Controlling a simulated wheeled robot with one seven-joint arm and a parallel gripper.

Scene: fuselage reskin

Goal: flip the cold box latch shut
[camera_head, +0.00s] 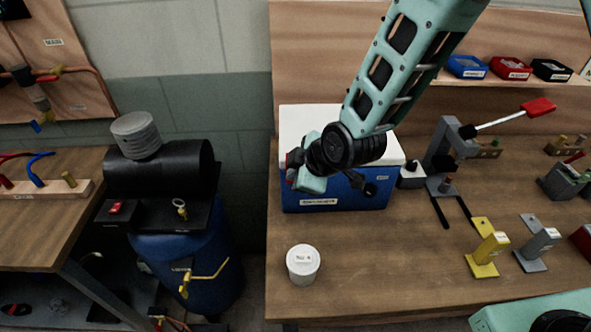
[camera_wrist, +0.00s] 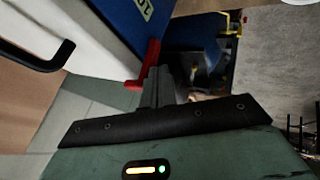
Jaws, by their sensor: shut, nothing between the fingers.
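The cold box has a blue body (camera_head: 340,199) and a white lid (camera_head: 305,122), and stands at the back left of the workbench. The lid looks closed. In the wrist view the white lid (camera_wrist: 97,40) and blue body (camera_wrist: 118,14) show close up. A red L-shaped latch lever (camera_wrist: 149,64) sticks out beside the box wall. My gripper (camera_head: 300,167) is at the box's left front, partly hiding it. Its fingers (camera_wrist: 166,82) are shut and empty, just right of the red lever. I cannot tell whether they touch it.
A black handle (camera_wrist: 38,58) shows left in the wrist view. A white tub (camera_head: 303,263) stands in front of the box. A grey press with a red lever (camera_head: 538,107) and a yellow stand (camera_head: 484,250) are to the right. A blue drum (camera_head: 205,262) stands left of the bench.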

